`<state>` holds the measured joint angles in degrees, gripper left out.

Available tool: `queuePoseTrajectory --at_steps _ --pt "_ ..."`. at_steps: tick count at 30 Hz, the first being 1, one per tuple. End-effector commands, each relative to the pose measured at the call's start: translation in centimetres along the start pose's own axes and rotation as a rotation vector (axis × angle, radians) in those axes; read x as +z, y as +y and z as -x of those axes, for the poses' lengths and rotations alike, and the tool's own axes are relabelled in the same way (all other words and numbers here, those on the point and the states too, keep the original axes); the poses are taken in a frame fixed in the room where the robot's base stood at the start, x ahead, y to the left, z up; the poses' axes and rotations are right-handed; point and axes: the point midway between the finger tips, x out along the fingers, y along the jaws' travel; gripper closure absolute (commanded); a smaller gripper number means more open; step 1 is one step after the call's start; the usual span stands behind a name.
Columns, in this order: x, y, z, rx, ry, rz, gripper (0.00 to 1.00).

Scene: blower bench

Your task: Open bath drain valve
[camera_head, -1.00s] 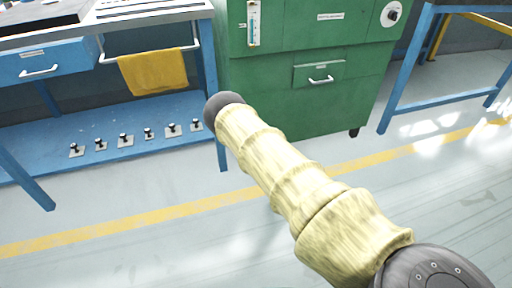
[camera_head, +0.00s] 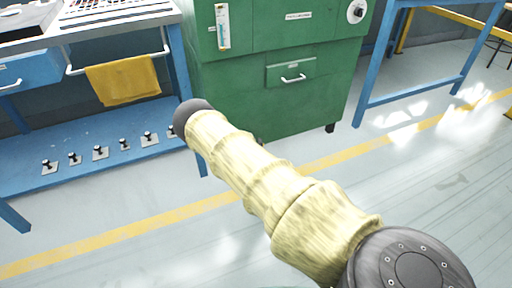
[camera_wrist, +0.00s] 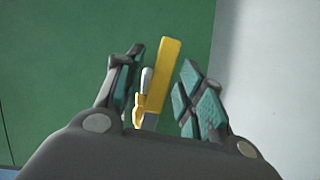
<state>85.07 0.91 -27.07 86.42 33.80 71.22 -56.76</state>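A yellow lever handle (camera_wrist: 168,65) shows in the wrist view, with a grey metal piece (camera_wrist: 147,80) and a smaller yellow piece beside it; I take it for the drain valve. Behind it is a green surface. My gripper (camera_wrist: 162,62) is open, with one finger on each side of the yellow handle. I cannot tell whether a finger touches it. In the head view my arm reaches toward the green cabinet (camera_head: 240,110); my gripper and the valve are not visible there.
The cabinet has a drawer (camera_head: 291,76), a gauge (camera_head: 223,27) and a dial (camera_head: 356,12). A blue bench (camera_head: 100,165) with a yellow cloth (camera_head: 123,80) stands left. A blue frame (camera_head: 366,85) stands right. The floor is clear.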

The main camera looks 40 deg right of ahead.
Motion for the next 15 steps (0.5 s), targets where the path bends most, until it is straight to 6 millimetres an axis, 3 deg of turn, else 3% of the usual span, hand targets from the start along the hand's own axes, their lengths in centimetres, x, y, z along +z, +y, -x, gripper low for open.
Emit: queuePoseTrajectory --at_steps 8,15 --pt "0.0 -0.1 0.9 -0.002 -0.001 0.001 0.62" --pt "0.0 -0.1 4.8 -0.003 -0.001 0.001 0.62"
